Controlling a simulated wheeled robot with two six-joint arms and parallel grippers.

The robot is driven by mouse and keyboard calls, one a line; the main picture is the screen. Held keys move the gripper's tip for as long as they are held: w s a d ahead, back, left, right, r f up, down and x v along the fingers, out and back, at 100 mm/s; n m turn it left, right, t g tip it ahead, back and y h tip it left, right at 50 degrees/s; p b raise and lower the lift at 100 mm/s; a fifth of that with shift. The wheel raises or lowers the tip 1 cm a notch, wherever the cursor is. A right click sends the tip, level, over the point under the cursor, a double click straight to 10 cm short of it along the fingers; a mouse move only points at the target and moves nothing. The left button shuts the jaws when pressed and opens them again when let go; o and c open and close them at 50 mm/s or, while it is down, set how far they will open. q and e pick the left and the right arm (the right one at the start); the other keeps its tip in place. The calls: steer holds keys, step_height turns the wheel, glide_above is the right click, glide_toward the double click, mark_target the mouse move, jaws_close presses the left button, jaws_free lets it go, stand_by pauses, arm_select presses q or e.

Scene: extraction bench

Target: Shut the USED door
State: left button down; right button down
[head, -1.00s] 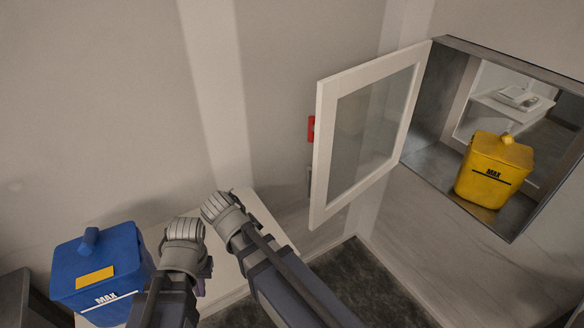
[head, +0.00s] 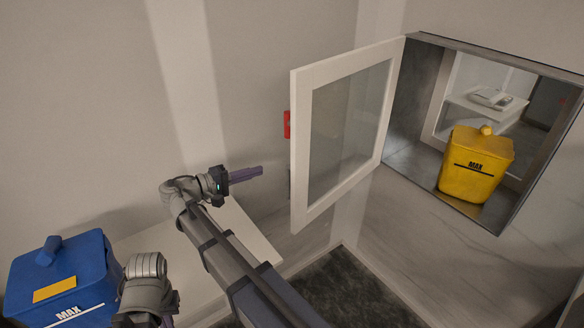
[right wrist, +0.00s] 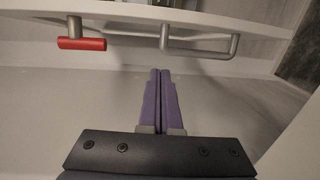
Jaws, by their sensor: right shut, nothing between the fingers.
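The white-framed glass door (head: 350,125) stands open, swung out from the wall hatch (head: 545,70) on its right side. A red latch grip (head: 287,124) shows at its left edge; the right wrist view shows this red grip (right wrist: 82,44) and a grey bar handle (right wrist: 200,54). No USED label is readable. My right gripper (head: 260,171) is shut and empty, left of the door's free edge and apart from it. Its closed purple fingers (right wrist: 160,72) point toward the space between grip and handle. My left gripper (head: 172,308) is low at left, its fingers mostly hidden.
A yellow MAX bin (head: 477,165) stands inside the hatch. A blue MAX bin (head: 65,280) is at the lower left, beside a white shelf (head: 240,232). Open room lies between the door and the left wall.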

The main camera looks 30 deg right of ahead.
mark_target(294, 160)
steer(key=shift+h, duration=0.6)
steer(key=d, duration=0.3)
steer(key=s+d+r, duration=0.1)
steer(key=d, duration=0.7)
steer(key=shift+s+d+r, duration=0.1)
steer(key=shift+s+r, duration=0.15)
steer(key=shift+r, duration=0.1)
steer(key=shift+s+d, duration=0.2)
steer(key=shift+s, duration=0.45)
